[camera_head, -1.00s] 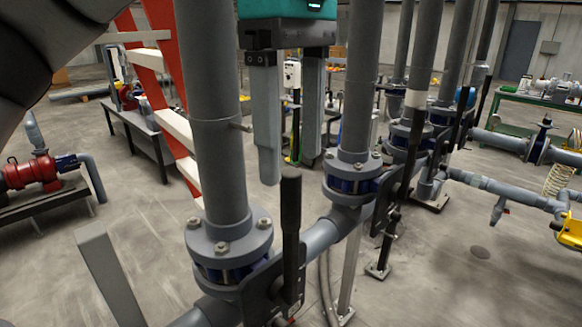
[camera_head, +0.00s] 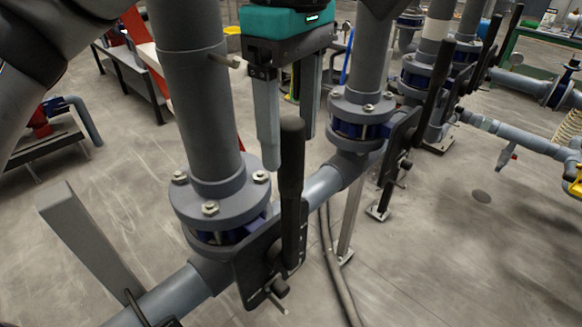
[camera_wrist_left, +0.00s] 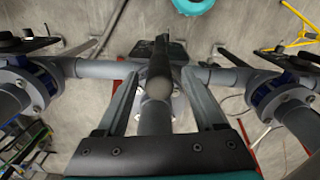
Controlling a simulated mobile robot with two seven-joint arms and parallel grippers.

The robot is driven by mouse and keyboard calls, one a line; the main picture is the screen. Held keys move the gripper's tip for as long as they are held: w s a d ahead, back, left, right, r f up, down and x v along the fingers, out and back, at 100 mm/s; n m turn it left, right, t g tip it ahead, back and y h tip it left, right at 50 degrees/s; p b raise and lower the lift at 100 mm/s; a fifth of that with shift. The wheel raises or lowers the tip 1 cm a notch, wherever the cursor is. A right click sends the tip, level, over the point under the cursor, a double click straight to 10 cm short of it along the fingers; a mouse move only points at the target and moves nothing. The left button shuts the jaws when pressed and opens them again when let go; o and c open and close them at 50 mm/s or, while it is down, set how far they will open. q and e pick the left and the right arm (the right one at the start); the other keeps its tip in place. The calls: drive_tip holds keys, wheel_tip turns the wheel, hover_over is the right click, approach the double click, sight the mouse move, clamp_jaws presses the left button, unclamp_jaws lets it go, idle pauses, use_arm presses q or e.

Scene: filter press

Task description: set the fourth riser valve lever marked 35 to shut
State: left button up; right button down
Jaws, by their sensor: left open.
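A black valve lever (camera_head: 291,175) stands nearly upright on the nearest riser's flanged valve (camera_head: 215,205). I cannot read any number on it. My left gripper (camera_head: 288,152), teal with two long grey fingers, hangs from above at this lever. Its fingers are apart, and in the head view the lever's grip overlaps the gap between them. In the left wrist view the lever (camera_wrist_left: 160,75) lies between the two open fingers (camera_wrist_left: 158,88), with no clear contact. My right gripper does not show.
More risers with flanged valves and black levers (camera_head: 433,100) stand to the right along the same grey header pipe (camera_head: 165,298). A grey bar (camera_head: 85,240) rises at the lower left. A hose (camera_head: 340,275) hangs below.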

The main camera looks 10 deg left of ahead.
sight(290, 168)
use_arm(q)
drive_tip(key=shift+f, duration=2.75)
drive_tip(key=shift+w, duration=0.1)
clamp_jaws()
